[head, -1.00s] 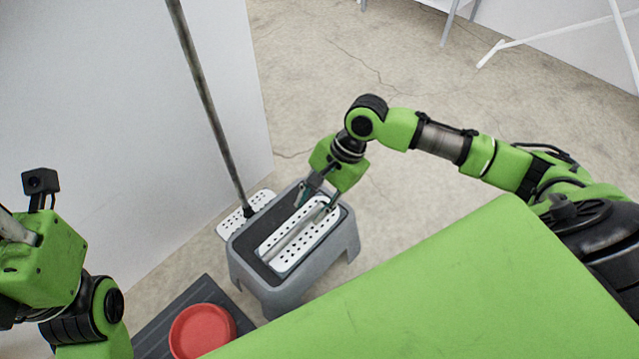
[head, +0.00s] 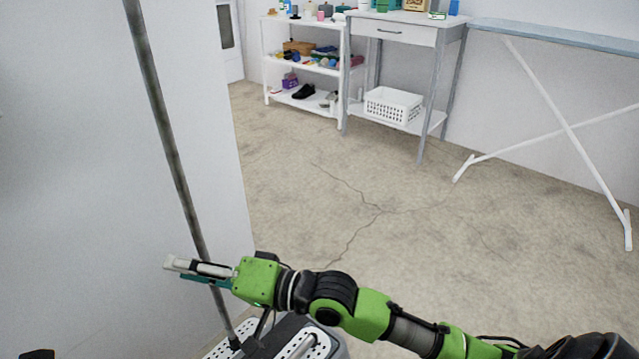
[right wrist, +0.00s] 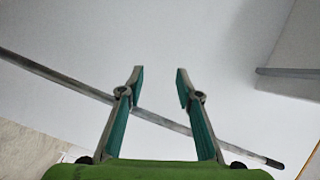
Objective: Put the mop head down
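The mop's grey pole (head: 172,135) leans by the white wall on the left, and its foot reaches a white perforated plate (head: 222,349) at the bottom edge. A second white perforated plate (head: 318,345), either of which may be the mop head, lies on the grey stool-like stand (head: 288,328), mostly cut off. My right gripper (head: 172,265) is open and empty, its fingers crossing the pole. In the right wrist view, the open fingers (right wrist: 159,75) have the pole (right wrist: 60,80) running across behind them. I cannot tell whether it passes between them. My left gripper is out of view.
The white wall (head: 60,180) stands close on the left. A shelf rack (head: 305,103), a table with a white basket (head: 392,105) and an ironing board (head: 560,36) stand at the back. The concrete floor (head: 400,220) in the middle is clear.

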